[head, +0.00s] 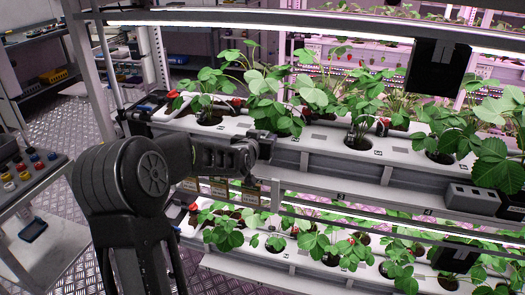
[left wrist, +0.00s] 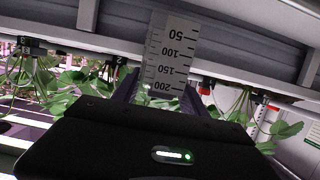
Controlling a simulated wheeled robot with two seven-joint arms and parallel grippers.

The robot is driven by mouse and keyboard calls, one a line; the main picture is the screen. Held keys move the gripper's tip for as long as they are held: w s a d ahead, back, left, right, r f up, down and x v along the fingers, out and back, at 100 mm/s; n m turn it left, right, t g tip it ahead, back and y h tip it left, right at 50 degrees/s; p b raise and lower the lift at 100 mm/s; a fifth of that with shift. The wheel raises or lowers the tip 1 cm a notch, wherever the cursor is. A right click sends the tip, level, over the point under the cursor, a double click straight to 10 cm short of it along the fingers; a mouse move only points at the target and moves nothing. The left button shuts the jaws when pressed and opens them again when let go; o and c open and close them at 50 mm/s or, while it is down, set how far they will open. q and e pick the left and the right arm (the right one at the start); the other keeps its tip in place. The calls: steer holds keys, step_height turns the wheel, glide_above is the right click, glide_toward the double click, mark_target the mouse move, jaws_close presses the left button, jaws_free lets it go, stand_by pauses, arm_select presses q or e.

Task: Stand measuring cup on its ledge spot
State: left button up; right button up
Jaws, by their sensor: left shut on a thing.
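My left gripper (head: 262,146) is beside the front of the upper planter trough, near its left part. In the left wrist view the gripper (left wrist: 160,100) is shut on the measuring cup (left wrist: 170,50), a grey piece with a scale marked 50 to 200. The fingers hold it by the end near the 200 mark. In the head view I cannot make out the cup at the gripper. The ledge (head: 335,188) runs along the rack front below the trough, right of the gripper. My right gripper is not in view.
Strawberry plants (head: 265,95) fill the upper trough (head: 325,140), with leaves over its edge. A grey block with holes (head: 472,198) stands at the ledge's right end. Yellowish tags (head: 220,188) hang below the gripper. Most of the ledge between looks clear. A lower planted tier lies beneath.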

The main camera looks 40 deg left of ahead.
arm_select(q)
step_height(320, 180, down, 4)
steer(key=shift+f, duration=0.25)
steer(key=o, duration=1)
steer(key=shift+f, duration=0.1)
steer(key=o, duration=0.5)
steer(key=shift+s, duration=0.15)
steer(key=b+v, duration=0.1)
steer(key=v, duration=1.1)
steer(key=shift+b, duration=0.4)
